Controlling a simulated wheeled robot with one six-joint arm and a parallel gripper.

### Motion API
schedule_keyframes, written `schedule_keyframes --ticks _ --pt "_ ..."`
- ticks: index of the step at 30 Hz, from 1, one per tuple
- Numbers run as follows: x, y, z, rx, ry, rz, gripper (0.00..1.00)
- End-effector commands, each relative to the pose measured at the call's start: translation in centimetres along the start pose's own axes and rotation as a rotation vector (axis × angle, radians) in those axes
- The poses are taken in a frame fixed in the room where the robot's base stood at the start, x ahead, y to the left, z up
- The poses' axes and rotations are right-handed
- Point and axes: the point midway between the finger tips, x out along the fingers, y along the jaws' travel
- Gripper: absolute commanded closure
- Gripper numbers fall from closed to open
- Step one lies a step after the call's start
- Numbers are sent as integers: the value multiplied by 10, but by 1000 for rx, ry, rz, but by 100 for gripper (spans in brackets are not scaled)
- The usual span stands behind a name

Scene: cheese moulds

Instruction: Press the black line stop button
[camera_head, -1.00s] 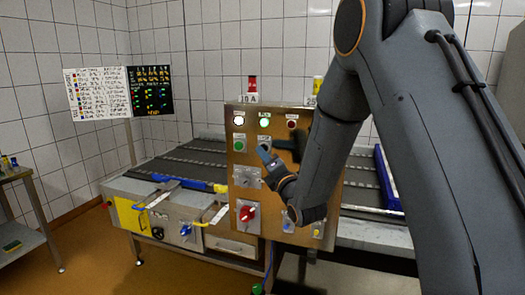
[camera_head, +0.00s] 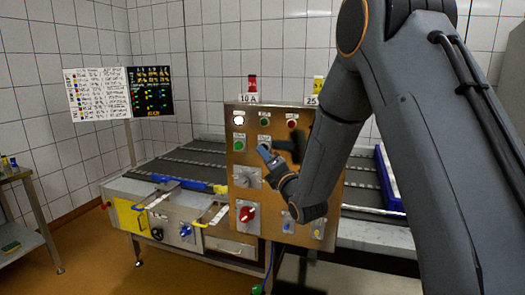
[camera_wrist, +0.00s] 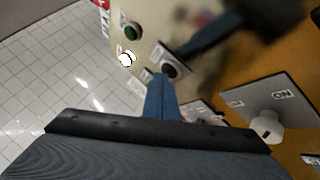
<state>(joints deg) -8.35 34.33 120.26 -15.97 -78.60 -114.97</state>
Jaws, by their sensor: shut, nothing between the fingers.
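The steel control panel (camera_head: 240,165) stands at the front of the conveyor. In the wrist view the round black button (camera_wrist: 170,68) sits on a pale square plate, just beyond my fingertips. In the head view my gripper hides it. My gripper (camera_head: 263,150) is shut and empty, pointing at the panel's upper middle. Its fingers also show in the wrist view (camera_wrist: 161,98), close to the black button; I cannot tell whether they touch it.
The panel's top row has a lit white lamp (camera_head: 239,120), an unlit green lamp (camera_head: 264,122) and a red lamp (camera_head: 292,124). A green button (camera_head: 239,145) is left of my gripper. A red rotary switch (camera_head: 247,214) is lower down. A blue crate (camera_head: 388,180) lies right.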

Motion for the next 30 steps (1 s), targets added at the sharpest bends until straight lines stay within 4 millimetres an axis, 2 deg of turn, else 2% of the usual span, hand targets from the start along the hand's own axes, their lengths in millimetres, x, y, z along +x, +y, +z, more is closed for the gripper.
schedule_keyframes --ticks 30 --pt "-14 10 -9 0 -1 1 100"
